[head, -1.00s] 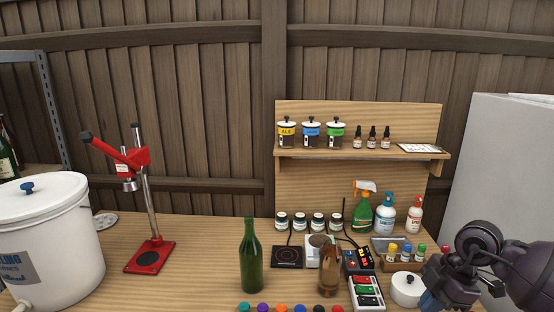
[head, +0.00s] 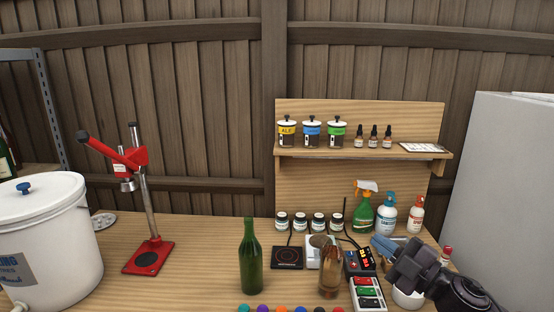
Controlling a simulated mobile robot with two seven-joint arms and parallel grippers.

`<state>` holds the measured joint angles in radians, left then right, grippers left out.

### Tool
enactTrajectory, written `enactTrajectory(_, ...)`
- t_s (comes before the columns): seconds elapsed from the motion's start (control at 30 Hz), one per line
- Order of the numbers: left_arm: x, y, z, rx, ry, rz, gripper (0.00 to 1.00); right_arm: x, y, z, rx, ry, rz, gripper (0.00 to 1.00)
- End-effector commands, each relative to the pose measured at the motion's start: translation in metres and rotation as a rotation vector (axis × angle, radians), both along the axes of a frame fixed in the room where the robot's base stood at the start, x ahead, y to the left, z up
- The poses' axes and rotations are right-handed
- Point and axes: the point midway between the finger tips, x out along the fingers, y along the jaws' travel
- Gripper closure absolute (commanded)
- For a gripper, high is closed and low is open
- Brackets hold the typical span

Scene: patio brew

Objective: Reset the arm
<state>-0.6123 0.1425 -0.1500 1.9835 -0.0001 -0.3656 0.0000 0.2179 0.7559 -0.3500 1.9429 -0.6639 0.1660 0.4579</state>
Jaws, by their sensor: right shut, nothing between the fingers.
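My right gripper (head: 384,248) reaches in from the lower right, with its blue fingertips together and nothing between them. My left gripper does not show in the head view.
A green bottle (head: 250,262) and a brown bottle (head: 329,272) stand on the wooden table. A red bottle capper (head: 148,259) and a white bucket (head: 45,240) stand at left. Spray and pump bottles (head: 388,213) stand behind my gripper. A shelf (head: 360,153) holds jars.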

Motion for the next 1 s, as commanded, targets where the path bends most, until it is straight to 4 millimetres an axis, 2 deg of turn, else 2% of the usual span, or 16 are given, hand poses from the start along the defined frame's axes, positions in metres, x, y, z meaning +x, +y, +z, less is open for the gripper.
enactTrajectory(0.13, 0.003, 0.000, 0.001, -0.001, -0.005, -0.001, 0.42, -0.008, -0.030, -0.064, 0.153, 0.181, -0.273, 1.00)
enactTrajectory(0.27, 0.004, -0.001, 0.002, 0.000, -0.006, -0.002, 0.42, -0.033, -0.050, -0.129, 0.246, 0.395, -0.447, 1.00)
enactTrajectory(0.4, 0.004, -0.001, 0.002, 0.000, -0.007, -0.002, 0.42, -0.076, -0.060, -0.197, 0.366, 0.637, -0.569, 1.00)
enactTrajectory(0.5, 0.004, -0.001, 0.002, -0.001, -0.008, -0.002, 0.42, -0.113, -0.062, -0.238, 0.478, 0.790, -0.629, 1.00)
enactTrajectory(0.7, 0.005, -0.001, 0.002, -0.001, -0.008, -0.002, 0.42, -0.187, -0.063, -0.295, 0.630, 0.958, -0.741, 1.00)
enactTrajectory(0.8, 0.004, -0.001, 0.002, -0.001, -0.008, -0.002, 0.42, -0.215, -0.063, -0.313, 0.659, 1.008, -0.785, 1.00)
enactTrajectory(0.9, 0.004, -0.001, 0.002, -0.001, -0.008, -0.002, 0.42, -0.234, -0.062, -0.324, 0.669, 1.042, -0.811, 1.00)
enactTrajectory(1.0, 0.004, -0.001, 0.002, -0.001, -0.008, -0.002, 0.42, -0.244, -0.064, -0.329, 0.666, 1.056, -0.822, 1.00)
